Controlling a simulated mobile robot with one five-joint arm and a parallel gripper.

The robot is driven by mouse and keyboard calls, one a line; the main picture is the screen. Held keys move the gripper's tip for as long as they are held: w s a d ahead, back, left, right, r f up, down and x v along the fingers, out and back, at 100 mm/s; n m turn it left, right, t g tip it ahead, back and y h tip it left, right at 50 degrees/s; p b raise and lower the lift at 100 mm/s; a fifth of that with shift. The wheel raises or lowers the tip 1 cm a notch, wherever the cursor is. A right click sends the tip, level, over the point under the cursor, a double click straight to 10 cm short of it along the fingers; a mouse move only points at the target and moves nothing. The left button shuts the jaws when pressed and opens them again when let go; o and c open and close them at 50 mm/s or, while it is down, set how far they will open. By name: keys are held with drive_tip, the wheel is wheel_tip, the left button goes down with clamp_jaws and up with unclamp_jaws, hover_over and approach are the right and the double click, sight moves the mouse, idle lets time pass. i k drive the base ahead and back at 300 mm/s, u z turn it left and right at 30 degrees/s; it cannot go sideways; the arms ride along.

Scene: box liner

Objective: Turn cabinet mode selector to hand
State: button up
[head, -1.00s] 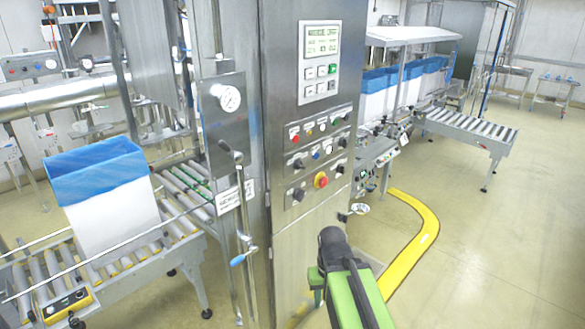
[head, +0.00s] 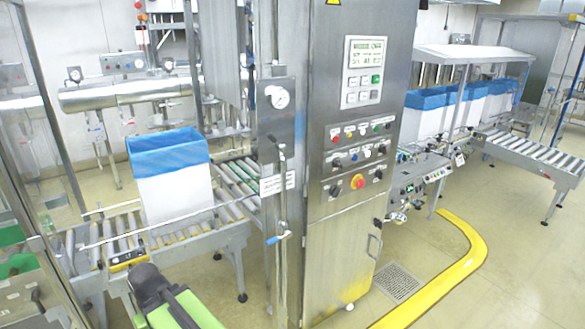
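The steel control cabinet (head: 340,245) stands right of centre in the head view. Its front has a lower panel with a top row of small coloured buttons. Below are black selector knobs, one at the left of the middle row (head: 337,163), one at the left of the bottom row (head: 336,190), and one at its right (head: 378,173). Their labels are too small to read, so I cannot tell which is the mode selector or where it points. My gripper (head: 150,283) is at the bottom left, away from the cabinet; its fingers are not clear.
A red emergency stop (head: 358,181) on yellow sits between the bottom knobs. A vertical pipe with a blue-handled valve (head: 276,238) stands left of the cabinet. A roller conveyor (head: 190,238) carries a blue-lined white box (head: 175,190). Yellow floor edging (head: 455,270) curves at the right.

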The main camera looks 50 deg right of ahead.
sight(336, 163)
drive_tip(key=u, duration=0.25)
drive_tip(key=k, duration=1)
drive_tip(key=z, duration=0.65)
drive_tip(key=i, duration=1)
drive_tip(key=u, duration=0.1)
